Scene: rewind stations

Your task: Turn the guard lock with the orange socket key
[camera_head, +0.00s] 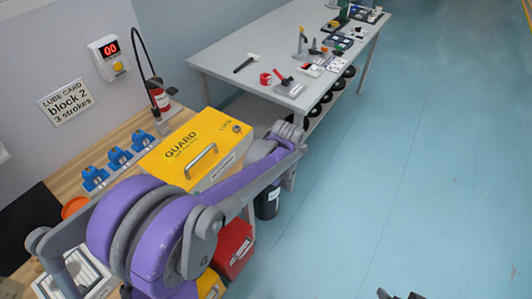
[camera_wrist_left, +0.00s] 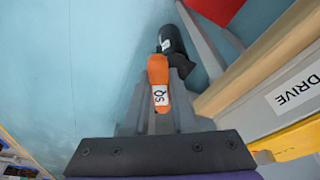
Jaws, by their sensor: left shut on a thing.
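The orange socket key (camera_wrist_left: 158,72), with a white label reading SQ, is held between the fingers of my left gripper (camera_wrist_left: 160,102) in the left wrist view. The yellow guard (camera_head: 187,150) with a grey handle lies on the wooden bench in the head view. A small round fitting, likely the guard lock (camera_head: 237,128), sits at its far right corner. My left arm reaches across in front of the guard to its right side; the key is hidden in the head view. Two dark tips at the bottom edge look like my right gripper (camera_head: 399,295), mostly cut off.
Blue blocks (camera_head: 118,157) stand left of the guard. A red box (camera_head: 233,246) and a black bin (camera_head: 268,204) are below the bench edge. A grey table (camera_head: 235,62) with tools stands behind. The blue floor at right is clear.

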